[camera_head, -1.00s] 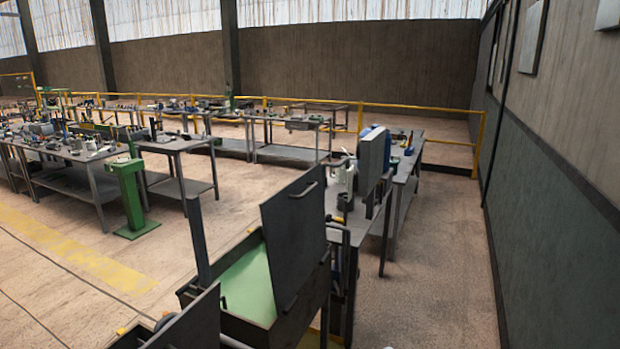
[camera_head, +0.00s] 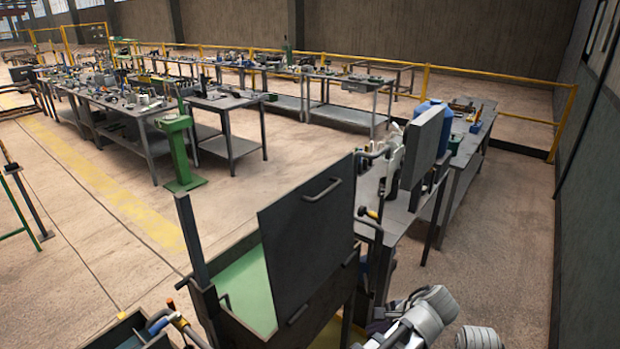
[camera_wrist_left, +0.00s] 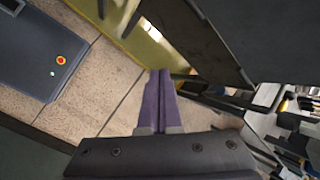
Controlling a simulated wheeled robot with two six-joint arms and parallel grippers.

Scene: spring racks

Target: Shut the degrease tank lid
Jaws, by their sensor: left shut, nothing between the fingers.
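The tank (camera_head: 215,305) is a dark box with pale green inside (camera_head: 245,285), low in the head view. Its lid (camera_head: 305,225) is a dark flat panel standing steeply raised, with a bar handle (camera_head: 322,190) near its top edge. My left gripper (camera_head: 378,328) is at the lower right of the head view, to the right of the lid and apart from it. In the left wrist view its purple fingers (camera_wrist_left: 158,100) are together and empty. A dark panel (camera_wrist_left: 200,40) lies beyond them; I cannot tell if it is the lid. My right gripper is not in view.
A dark post (camera_head: 192,240) stands at the tank's left corner. A bench (camera_head: 400,215) with equipment stands behind and right of the lid. A tray of tools (camera_head: 125,330) is at the lower left. Open floor (camera_head: 500,260) lies to the right.

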